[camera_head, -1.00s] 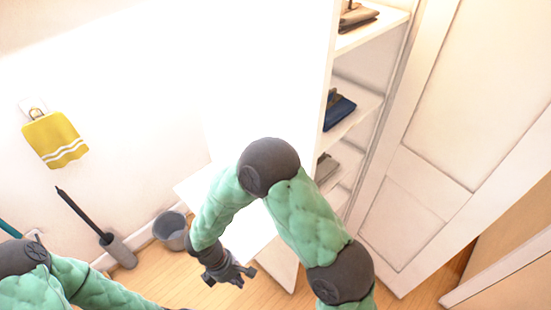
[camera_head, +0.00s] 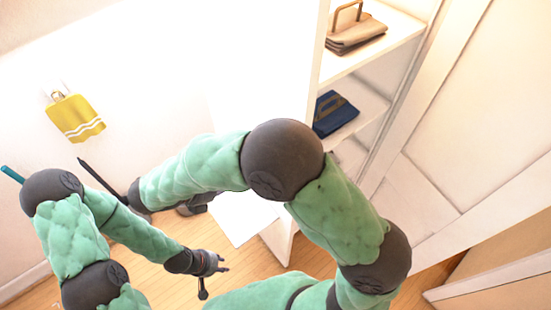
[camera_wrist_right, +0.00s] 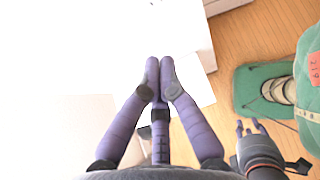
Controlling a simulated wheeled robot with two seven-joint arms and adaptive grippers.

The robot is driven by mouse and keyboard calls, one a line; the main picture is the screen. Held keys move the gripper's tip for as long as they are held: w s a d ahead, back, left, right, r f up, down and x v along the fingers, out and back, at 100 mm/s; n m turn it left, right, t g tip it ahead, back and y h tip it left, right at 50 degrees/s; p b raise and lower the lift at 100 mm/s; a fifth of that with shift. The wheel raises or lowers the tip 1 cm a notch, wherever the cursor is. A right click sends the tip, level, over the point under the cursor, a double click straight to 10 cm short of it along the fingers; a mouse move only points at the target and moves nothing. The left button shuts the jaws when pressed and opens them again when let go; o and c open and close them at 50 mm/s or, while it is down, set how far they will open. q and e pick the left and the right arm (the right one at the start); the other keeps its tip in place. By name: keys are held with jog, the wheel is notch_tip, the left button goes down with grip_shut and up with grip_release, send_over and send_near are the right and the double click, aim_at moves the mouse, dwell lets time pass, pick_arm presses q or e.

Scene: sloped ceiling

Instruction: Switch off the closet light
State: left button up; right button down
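No closet light or switch can be made out in either view. The open white closet (camera_head: 318,55) with shelves stands right of centre in the head view. My left gripper (camera_head: 212,273) is low in the middle of the head view, open and empty, over the floor; it also shows in the right wrist view (camera_wrist_right: 250,128). My right gripper (camera_wrist_right: 160,72) shows in the right wrist view, its purple fingers drawn together at the tips with nothing between them, in front of a bright white surface.
A beige bag (camera_head: 355,35) and a dark blue folded item (camera_head: 333,113) lie on the shelves. A white panelled door (camera_head: 480,110) is at the right. A yellow towel (camera_head: 76,119) hangs on the left wall.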

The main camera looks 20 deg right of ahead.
jog(key=shift+s+a, duration=0.1)
jog(key=shift+a, duration=0.15)
jog(key=d+r+p+x, duration=0.1)
jog(key=r+p+x, duration=0.1)
jog(key=x, duration=1.1)
jog(key=shift+w+d+r, duration=0.2)
jog(key=shift+w+d, duration=0.15)
jog(key=shift+d, duration=0.1)
jog(key=shift+w+d+r, duration=0.1)
jog(key=shift+d+r, duration=0.1)
jog(key=shift+d, duration=0.2)
jog(key=shift+r, duration=0.15)
